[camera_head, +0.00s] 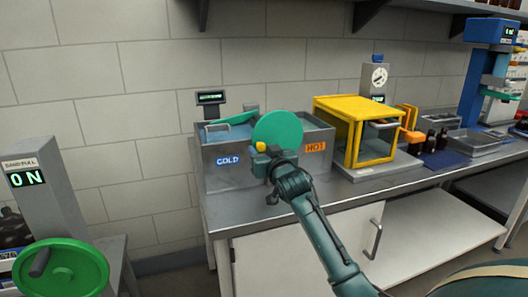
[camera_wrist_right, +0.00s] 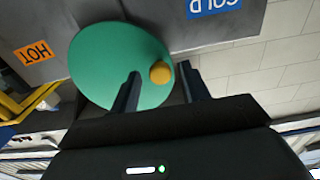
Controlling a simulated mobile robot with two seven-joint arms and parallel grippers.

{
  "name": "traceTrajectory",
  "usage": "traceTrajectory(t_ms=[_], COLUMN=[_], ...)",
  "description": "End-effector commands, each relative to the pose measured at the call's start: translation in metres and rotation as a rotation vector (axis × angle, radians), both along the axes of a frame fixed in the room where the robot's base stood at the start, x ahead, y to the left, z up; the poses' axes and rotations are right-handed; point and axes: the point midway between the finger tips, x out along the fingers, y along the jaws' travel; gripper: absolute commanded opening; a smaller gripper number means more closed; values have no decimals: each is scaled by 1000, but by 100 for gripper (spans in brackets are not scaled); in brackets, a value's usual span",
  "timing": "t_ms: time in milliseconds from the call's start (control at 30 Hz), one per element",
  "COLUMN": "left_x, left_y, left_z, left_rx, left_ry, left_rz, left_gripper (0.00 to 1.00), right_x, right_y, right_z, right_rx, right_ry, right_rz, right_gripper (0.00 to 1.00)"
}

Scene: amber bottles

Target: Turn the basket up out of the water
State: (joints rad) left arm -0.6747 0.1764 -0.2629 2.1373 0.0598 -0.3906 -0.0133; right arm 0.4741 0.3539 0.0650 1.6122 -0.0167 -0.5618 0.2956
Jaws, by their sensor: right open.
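A grey metal water bath (camera_head: 217,174) stands on the bench, with a blue COLD label and an orange HOT label. A green disc (camera_head: 280,131) with a small yellow knob (camera_head: 260,147) is at its front, between the labels. A teal piece (camera_head: 232,119) shows over the cold side; I cannot tell whether it is part of the basket. My right gripper (camera_head: 267,156) is at the disc. In the right wrist view its open fingers (camera_wrist_right: 160,75) stand either side of the yellow knob (camera_wrist_right: 160,72); contact is unclear. My left gripper is out of view.
A yellow-framed glass cabinet (camera_head: 357,130) stands right of the bath. Dark bottles (camera_head: 431,141) and a metal tray (camera_head: 473,142) are farther right. A green handwheel (camera_head: 62,268) on a grey post is at the lower left.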

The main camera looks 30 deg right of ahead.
Motion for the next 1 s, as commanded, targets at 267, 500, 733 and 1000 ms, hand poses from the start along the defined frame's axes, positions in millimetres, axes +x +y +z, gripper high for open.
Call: traceTrajectory(t_ms=[267,500,733,1000], left_x=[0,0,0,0], left_y=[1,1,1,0], left_z=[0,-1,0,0], left_rx=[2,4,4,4], left_ry=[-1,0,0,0], left_rz=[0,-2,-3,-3], left_gripper=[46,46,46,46], right_x=[0,-1,0,1], right_y=[0,0,0,0], right_z=[0,0,0,0], right_rx=[0,0,0,6], right_ry=[0,0,1,0], right_rz=[0,0,0,0], right_gripper=[29,9,0,0])
